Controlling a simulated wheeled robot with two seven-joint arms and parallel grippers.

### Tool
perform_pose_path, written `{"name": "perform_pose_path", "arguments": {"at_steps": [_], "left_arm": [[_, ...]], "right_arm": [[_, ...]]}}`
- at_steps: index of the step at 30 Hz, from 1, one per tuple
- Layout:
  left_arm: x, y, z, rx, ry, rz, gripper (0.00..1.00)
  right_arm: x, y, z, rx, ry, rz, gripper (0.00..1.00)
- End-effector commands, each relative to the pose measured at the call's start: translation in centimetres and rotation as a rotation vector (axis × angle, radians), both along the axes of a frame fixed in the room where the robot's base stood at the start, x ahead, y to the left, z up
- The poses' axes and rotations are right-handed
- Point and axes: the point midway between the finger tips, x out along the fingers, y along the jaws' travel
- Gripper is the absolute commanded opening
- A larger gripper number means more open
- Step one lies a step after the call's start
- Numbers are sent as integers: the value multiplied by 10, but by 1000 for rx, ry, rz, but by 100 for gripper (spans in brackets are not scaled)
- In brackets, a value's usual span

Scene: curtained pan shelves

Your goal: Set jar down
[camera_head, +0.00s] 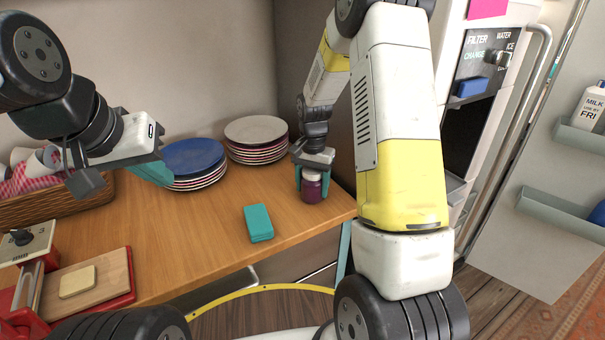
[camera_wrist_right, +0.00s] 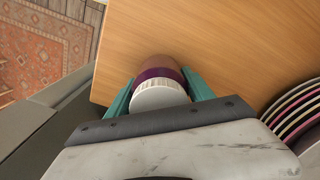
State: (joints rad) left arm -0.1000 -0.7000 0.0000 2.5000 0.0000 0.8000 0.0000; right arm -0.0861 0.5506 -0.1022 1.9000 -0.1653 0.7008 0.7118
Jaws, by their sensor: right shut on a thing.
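The jar (camera_head: 312,187) is dark purple with a white lid, upright at the right end of the wooden counter (camera_head: 190,225). My right gripper (camera_head: 312,182) is shut on it, with one teal finger on each side. In the right wrist view the jar (camera_wrist_right: 158,90) sits between the teal fingers, its white lid towards the camera. It looks to be on or just above the counter; I cannot tell which. My left gripper (camera_head: 152,170) is over the counter at the left, near the blue plate, and its finger opening is not clear.
Two plate stacks stand behind, one topped by a blue plate (camera_head: 192,156), one by a pale plate (camera_head: 256,130). A teal box (camera_head: 258,223) lies on the counter in front. A basket (camera_head: 55,205) and cutting board (camera_head: 90,285) are left. The counter's right edge is close to the jar.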

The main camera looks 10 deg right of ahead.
Motion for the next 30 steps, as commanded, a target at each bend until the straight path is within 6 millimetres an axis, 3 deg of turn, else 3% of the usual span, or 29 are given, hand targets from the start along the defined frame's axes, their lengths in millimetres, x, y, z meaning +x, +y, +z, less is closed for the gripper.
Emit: {"name": "perform_pose_path", "arguments": {"at_steps": [9,10,13,24,30], "left_arm": [[0,0,0,0,0,0,0],[0,0,0,0,0,0,0],[0,0,0,0,0,0,0],[0,0,0,0,0,0,0],[0,0,0,0,0,0,0]], "right_arm": [[0,0,-3,0,-1,0,0],[0,0,-4,-1,-1,0,63],[0,0,-4,-1,-1,0,82],[0,0,-3,0,-1,-1,83],[2,0,28,0,-7,0,83]]}}
